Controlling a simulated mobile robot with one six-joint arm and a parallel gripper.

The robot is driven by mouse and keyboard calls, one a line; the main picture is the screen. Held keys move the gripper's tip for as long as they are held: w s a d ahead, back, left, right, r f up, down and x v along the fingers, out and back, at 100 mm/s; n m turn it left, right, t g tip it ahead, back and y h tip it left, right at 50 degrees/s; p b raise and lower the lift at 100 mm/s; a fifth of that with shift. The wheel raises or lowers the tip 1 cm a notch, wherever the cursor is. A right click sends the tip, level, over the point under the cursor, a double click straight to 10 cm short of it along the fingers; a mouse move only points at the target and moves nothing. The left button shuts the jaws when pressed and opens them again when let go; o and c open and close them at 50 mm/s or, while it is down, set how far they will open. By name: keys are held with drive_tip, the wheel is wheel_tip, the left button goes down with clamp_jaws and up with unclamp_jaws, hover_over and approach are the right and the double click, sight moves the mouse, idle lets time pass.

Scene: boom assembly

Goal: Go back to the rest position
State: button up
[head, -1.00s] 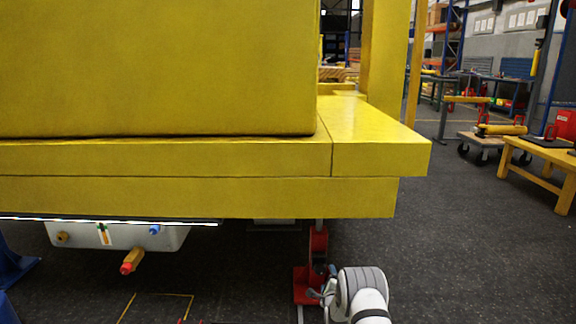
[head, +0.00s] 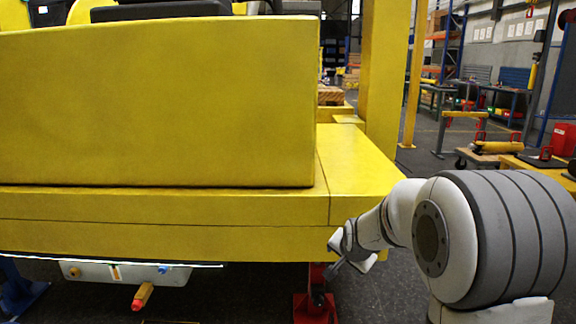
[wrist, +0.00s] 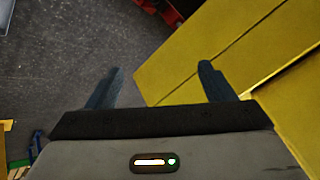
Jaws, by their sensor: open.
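My gripper (wrist: 160,82) shows in the wrist view with its two dark fingers apart and nothing between them. The dark floor lies beyond the left finger, and the yellow machine frame (wrist: 225,45) lies beyond the right finger. In the head view my white and grey arm stands at the lower right, reaching left in front of the corner of the yellow frame (head: 250,240). The wrist end is small there, and the fingertips are hard to make out.
A red stand (head: 315,300) is under the frame corner. A grey box (head: 125,273) with an orange-red handle (head: 142,296) hangs below the frame at left. A yellow bench (head: 540,168) and a red box (head: 563,138) are at right. Floor between is open.

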drive_tip(key=s+r+n+g+p, duration=0.1)
drive_tip(key=s+r, duration=0.4)
drive_tip(key=s, duration=0.5)
drive_tip(key=s+r+n+g+p, duration=0.2)
drive_tip(key=s+r+n+p, duration=0.2)
drive_tip(key=s, duration=0.7)
drive_tip(key=s+r+n+g+p, duration=0.2)
drive_tip(key=s+r+p, duration=0.3)
drive_tip(key=s, duration=0.5)
drive_tip(key=shift+s+r+n+p, duration=0.3)
drive_tip(key=shift+s+r+n, duration=0.1)
drive_tip(key=shift+r+n, duration=0.25)
